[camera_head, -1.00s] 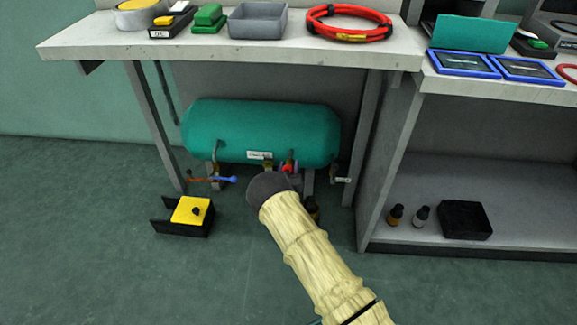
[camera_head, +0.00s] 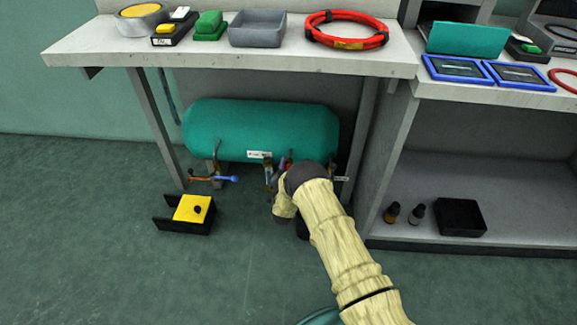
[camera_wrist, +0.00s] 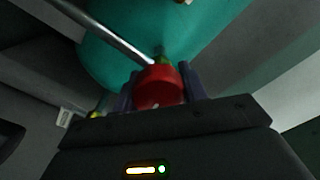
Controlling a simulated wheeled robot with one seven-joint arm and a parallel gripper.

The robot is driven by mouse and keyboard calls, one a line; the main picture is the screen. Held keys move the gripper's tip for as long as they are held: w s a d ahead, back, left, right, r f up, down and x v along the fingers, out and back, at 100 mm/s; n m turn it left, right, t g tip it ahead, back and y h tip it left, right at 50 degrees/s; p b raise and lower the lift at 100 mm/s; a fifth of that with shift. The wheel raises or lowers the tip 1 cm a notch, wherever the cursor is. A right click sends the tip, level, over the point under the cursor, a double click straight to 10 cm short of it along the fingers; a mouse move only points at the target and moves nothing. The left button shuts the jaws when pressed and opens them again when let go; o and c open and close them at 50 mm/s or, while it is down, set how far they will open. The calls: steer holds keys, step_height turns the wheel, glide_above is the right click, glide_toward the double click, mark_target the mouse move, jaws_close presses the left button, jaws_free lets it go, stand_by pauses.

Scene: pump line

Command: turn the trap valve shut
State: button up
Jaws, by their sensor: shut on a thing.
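The trap valve's round red knob (camera_wrist: 158,88) sits between my gripper's two dark fingers (camera_wrist: 160,95) in the wrist view. The fingers are shut on its sides. A yellow-green fitting shows just behind the knob, below the teal tank (camera_wrist: 105,55). In the head view the tank (camera_head: 262,130) lies under the bench. My gripper (camera_head: 284,164) is under its right part, mostly hidden by my own arm. The knob cannot be made out clearly there, so its turn angle cannot be told.
A lever with orange and blue ends (camera_head: 213,179) is left under the tank. A black holder with a yellow block (camera_head: 192,208) lies on the floor. The bench top (camera_head: 110,45) hangs above. Small bottles (camera_head: 392,212) and a black tray (camera_head: 460,217) stand on the right shelf. Front-left floor is clear.

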steer(key=shift+f+m, duration=0.1)
steer(key=shift+m, duration=1.2)
steer(key=shift+s+f, duration=0.1)
steer(key=o, duration=1)
steer(key=shift+c, duration=0.2)
steer(key=s+p, duration=0.7)
steer(key=s, duration=1)
steer(key=shift+s+a, duration=0.15)
steer(key=shift+a, duration=0.15)
steer(key=shift+a, duration=0.1)
